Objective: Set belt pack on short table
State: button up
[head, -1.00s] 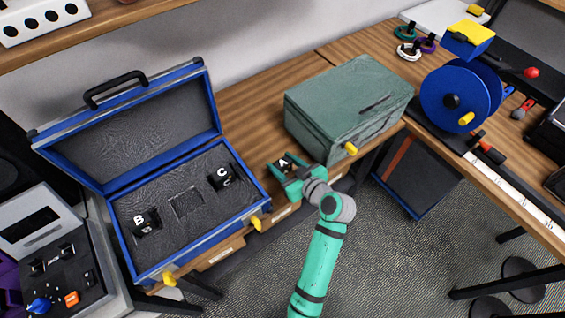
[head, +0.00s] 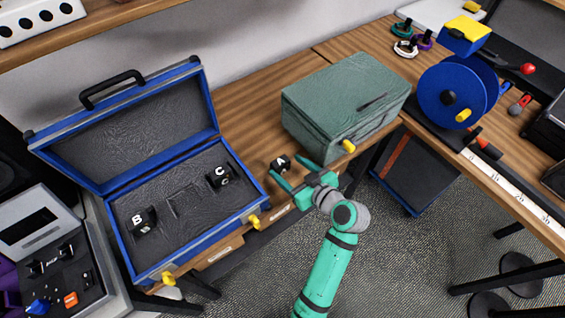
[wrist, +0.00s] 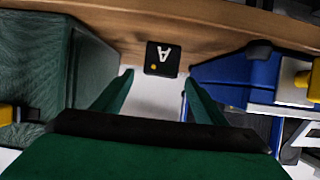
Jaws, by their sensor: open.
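The belt pack, a small black box marked A (head: 281,162), rests on the wooden short table (head: 262,111) between the open blue case and the green case. In the wrist view the belt pack (wrist: 162,59) lies just beyond and between my fingertips. My gripper (head: 295,173) is open and empty, with its fingers apart and a small gap to the box. Its green fingers (wrist: 157,82) also show in the wrist view. Two similar black packs, marked B (head: 141,221) and C (head: 218,177), sit in the blue case (head: 160,255), with an empty slot between them.
The closed grey-green case (head: 335,105) stands close to the right of the belt pack. A blue cable reel (head: 441,97) stands on the right-hand bench. A grey device (head: 45,235) is at the left. Bare table lies behind the belt pack.

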jog(key=v, duration=0.7)
jog(key=shift+f, duration=0.1)
dwell(0.4)
